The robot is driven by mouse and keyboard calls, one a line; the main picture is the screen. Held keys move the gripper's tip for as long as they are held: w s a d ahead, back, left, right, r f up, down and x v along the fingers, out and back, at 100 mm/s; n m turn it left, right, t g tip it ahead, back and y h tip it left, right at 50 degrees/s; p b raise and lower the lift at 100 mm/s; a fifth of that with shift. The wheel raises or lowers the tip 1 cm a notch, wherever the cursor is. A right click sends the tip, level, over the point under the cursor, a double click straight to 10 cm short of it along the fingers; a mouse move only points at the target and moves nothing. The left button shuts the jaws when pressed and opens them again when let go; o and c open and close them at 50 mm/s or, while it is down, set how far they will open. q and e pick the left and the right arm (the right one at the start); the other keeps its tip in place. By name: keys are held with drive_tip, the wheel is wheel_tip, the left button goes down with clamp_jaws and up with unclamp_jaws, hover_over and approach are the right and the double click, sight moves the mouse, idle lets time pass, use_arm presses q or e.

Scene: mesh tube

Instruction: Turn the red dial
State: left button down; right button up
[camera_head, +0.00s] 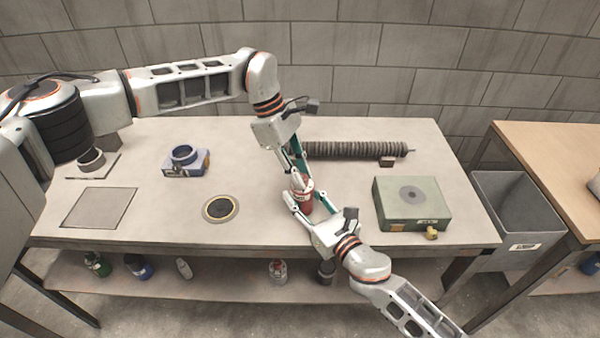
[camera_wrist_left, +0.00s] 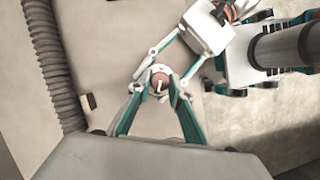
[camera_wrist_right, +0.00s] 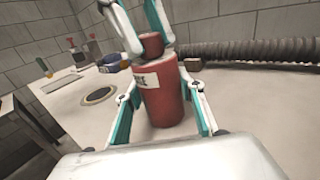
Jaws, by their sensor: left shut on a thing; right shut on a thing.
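A red cylindrical canister (camera_wrist_right: 165,100) with a white label stands upright on the table in the right wrist view; in the head view it is partly covered by my grippers. The red dial (camera_wrist_right: 151,45) is a smaller round knob on its top. From above in the left wrist view, the dial (camera_wrist_left: 160,83) bears a white mark. My left gripper (camera_head: 299,180) comes down from above, shut on the dial, one finger on each side. My right gripper (camera_head: 301,204) comes in from the front right, shut around the canister's body.
A ribbed dark hose (camera_head: 355,151) lies behind, with a small brown block (camera_head: 387,162) beside it. A green box (camera_head: 411,205) stands to the right, a blue ring fixture (camera_head: 186,162) to the left. A round yellow-rimmed disc (camera_head: 220,209) lies on the clear table left of the canister.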

use_arm(q)
drive_tip(key=c, duration=1.8)
unclamp_jaws()
drive_tip(key=v, duration=1.2)
use_arm(e)
drive_tip(key=o, duration=1.3)
drive_tip(key=shift+s, duration=0.1)
